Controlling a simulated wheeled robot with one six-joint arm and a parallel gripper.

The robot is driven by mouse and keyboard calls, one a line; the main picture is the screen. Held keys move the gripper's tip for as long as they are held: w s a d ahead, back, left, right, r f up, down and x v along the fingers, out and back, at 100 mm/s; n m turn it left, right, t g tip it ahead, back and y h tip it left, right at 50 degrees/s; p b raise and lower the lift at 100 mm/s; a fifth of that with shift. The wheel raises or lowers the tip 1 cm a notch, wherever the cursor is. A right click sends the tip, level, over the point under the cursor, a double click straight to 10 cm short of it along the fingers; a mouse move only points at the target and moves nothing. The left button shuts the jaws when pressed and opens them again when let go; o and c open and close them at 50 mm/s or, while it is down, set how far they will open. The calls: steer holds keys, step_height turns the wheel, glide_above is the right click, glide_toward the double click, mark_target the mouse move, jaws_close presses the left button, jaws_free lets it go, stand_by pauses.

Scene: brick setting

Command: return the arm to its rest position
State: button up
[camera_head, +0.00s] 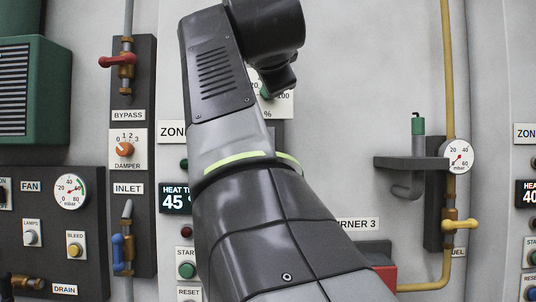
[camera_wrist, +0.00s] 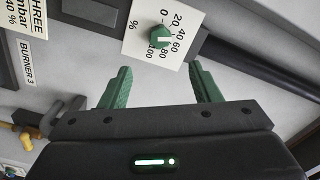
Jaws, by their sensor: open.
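My gripper (camera_wrist: 158,88) shows in the wrist view with its two green fingers wide apart and nothing between them. Past the fingertips is a green knob (camera_wrist: 162,36) on a white percent dial plate. The fingers are apart from the knob. In the head view my arm (camera_head: 245,190) rises through the middle and bends at the top. The fingers are hidden there behind the arm. The same dial plate (camera_head: 284,103) shows partly beside the arm, its knob mostly covered.
A grey bracket (camera_head: 412,162) with a green-topped piece sticks out at right, by a yellow pipe (camera_head: 449,100) with a gauge (camera_head: 459,156). Control panels with a red valve handle (camera_head: 118,61) and a damper knob (camera_head: 124,149) are at left. A dark bar (camera_wrist: 250,65) runs beside the dial.

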steer(key=w+p, duration=0.3)
steer(key=w, duration=1)
steer(key=shift+w, duration=0.2)
steer(key=s+b, duration=0.3)
steer(key=s, duration=1.1)
steer(key=w+n+p, duration=1)
steer(key=w+n, duration=0.4)
steer(key=n, duration=0.2)
